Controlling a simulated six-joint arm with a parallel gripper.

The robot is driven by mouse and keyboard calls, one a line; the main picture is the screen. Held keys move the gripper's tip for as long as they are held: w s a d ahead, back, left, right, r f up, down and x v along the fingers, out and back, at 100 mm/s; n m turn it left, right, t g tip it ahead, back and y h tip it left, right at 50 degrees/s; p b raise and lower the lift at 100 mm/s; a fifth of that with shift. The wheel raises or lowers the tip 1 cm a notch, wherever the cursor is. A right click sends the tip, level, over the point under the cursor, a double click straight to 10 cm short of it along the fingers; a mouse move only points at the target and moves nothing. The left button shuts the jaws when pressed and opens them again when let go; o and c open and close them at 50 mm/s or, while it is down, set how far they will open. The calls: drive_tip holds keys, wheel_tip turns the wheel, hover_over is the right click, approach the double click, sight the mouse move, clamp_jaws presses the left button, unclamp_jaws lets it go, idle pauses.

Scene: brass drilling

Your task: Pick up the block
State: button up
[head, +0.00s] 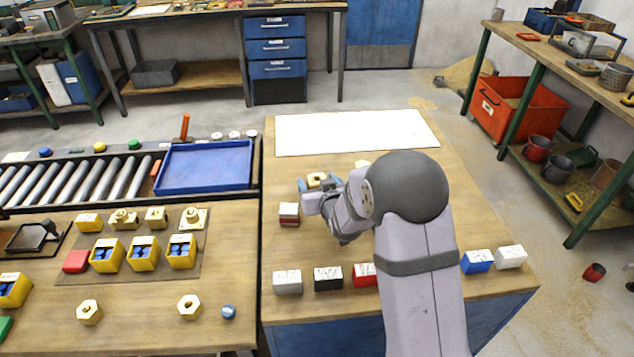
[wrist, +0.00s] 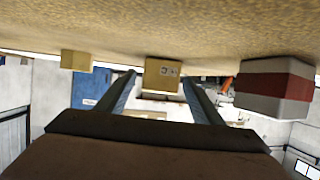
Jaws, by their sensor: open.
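My gripper (head: 318,186) is open, low over the right-hand table in the head view. A yellow block (head: 317,180) shows at its fingertips. In the wrist view, where the table top is at the top of the picture, this yellow block (wrist: 163,73) with dark marks appears between the tips of my gripper (wrist: 158,80); I cannot tell whether they touch it. A white block with a red band (head: 289,214) stands left of my gripper; it also shows at the right of the wrist view (wrist: 274,88). A smaller yellow block (head: 362,164) lies beyond, partly hidden by my arm.
A row of labelled blocks, including grey (head: 288,282), black (head: 328,278) and blue (head: 477,262), lines the front edge. A blank white sheet (head: 355,132) covers the table's back. A blue tray (head: 205,166) and roller conveyor (head: 80,180) are left.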

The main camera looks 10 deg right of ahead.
sight(317, 178)
drive_tip(key=shift+w+a+f, duration=0.1)
drive_tip(key=shift+w+f, duration=0.1)
drive_tip(key=shift+w, duration=0.2)
drive_tip(key=shift+c, duration=0.2)
clamp_jaws()
drive_tip(key=shift+w+r, duration=0.15)
drive_tip(key=shift+r, duration=0.45)
wheel_tip(317, 178, up, 9)
drive_tip(key=shift+r+b, duration=0.1)
drive_tip(key=shift+b, duration=0.5)
